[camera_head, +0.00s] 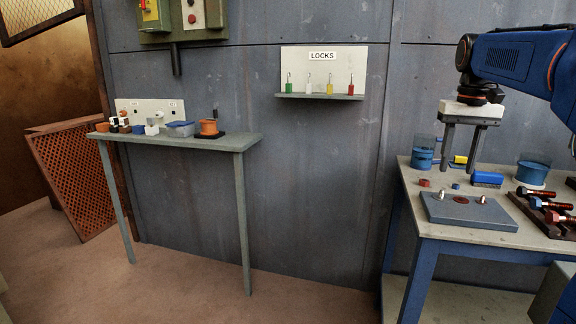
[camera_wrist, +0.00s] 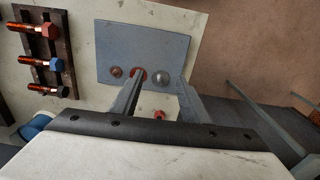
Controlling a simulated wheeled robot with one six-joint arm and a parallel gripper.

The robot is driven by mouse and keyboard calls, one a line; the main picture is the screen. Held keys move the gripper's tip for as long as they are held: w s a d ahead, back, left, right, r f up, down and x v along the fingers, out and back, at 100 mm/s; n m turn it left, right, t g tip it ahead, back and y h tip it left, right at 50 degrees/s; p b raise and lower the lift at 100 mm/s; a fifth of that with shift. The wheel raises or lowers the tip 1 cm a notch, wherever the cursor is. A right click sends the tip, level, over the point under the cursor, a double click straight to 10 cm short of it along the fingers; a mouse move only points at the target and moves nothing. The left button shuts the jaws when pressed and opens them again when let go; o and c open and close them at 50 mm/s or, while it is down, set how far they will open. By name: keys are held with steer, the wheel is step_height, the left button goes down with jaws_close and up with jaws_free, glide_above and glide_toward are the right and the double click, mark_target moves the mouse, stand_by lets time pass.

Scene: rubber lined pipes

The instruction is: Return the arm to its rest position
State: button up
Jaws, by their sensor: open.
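My gripper (camera_head: 457,168) hangs fingers down on my blue arm at the right of the head view. Its two grey fingers are apart, with nothing seen between them. It is over the left part of the workbench (camera_head: 410,178), above a grey-blue plate (camera_head: 469,222). In the wrist view the fingers (camera_wrist: 160,82) reach across the near edge of the plate (camera_wrist: 120,40). The plate bears a reddish ring (camera_wrist: 138,75) and two metal studs, one on each side of it; the left finger partly covers the ring.
A rack (camera_head: 549,212) of bolts lies right of the plate. Clear containers, blue and yellow blocks and small red parts stand behind it. A narrow wall table (camera_head: 242,141) holds small items at left. A locks board (camera_head: 320,62) hangs on the wall. Floor between the tables is clear.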

steer(key=s+a+f+n+t, duration=0.1)
steer(key=s+a+f, duration=0.3)
steer(key=s+f, duration=0.4)
steer(key=s+a+f+n+t, duration=0.1)
steer(key=s+a+f+t, duration=0.1)
steer(key=s+a+f, duration=0.3)
steer(key=s+a+f+n+t, duration=0.1)
steer(key=s+a+f, duration=0.3)
steer(key=s+f, duration=0.7)
steer(key=s, duration=0.3)
steer(key=shift+s+a+f, duration=0.3)
steer(key=shift+s+f, duration=0.1)
